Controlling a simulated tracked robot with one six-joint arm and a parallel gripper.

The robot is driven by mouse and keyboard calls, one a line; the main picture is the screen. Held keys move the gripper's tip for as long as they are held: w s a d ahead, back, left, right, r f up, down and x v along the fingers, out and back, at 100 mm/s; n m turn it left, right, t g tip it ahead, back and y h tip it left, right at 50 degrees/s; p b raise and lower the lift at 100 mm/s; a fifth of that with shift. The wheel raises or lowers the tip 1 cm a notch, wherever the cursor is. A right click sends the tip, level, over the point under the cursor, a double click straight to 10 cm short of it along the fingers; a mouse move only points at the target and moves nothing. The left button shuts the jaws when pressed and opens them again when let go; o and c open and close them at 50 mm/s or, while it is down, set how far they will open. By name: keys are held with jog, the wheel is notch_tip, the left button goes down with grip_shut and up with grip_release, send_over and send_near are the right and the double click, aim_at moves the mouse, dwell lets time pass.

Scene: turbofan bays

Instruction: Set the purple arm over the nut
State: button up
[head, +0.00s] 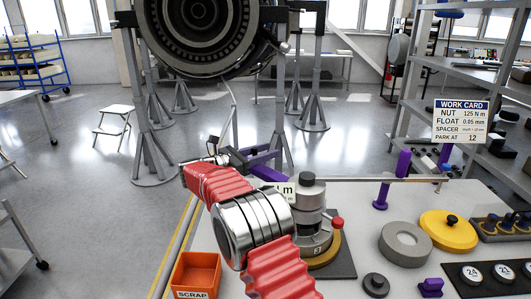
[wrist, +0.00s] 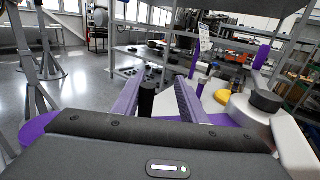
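My gripper (head: 277,148) is out past the red-sleeved arm, at the far left end of the bench. In the wrist view its two purple fingers (wrist: 160,92) are apart. A black upright peg (wrist: 147,98) shows between them, nearer the left finger; I cannot tell whether it touches. Purple parts overlap near my gripper in the head view, so I cannot clearly separate the purple arm there. A grey stacked fixture (head: 312,192) with a dark cap stands to the right of my arm, partly hidden by it. I cannot single out the nut on it.
On the bench are a purple post (head: 382,194), a grey ring (head: 405,244), a yellow disc (head: 448,231), a red knob (head: 337,222) and an orange scrap bin (head: 195,274). A work card (head: 461,121) stands behind. The engine (head: 210,35) hangs beyond; open floor lies left.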

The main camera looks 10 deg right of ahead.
jog(key=shift+f, duration=0.1)
jog(key=v, duration=1.3)
jog(key=shift+a, duration=0.35)
jog(key=shift+s+d, duration=0.1)
jog(key=shift+s, duration=0.05)
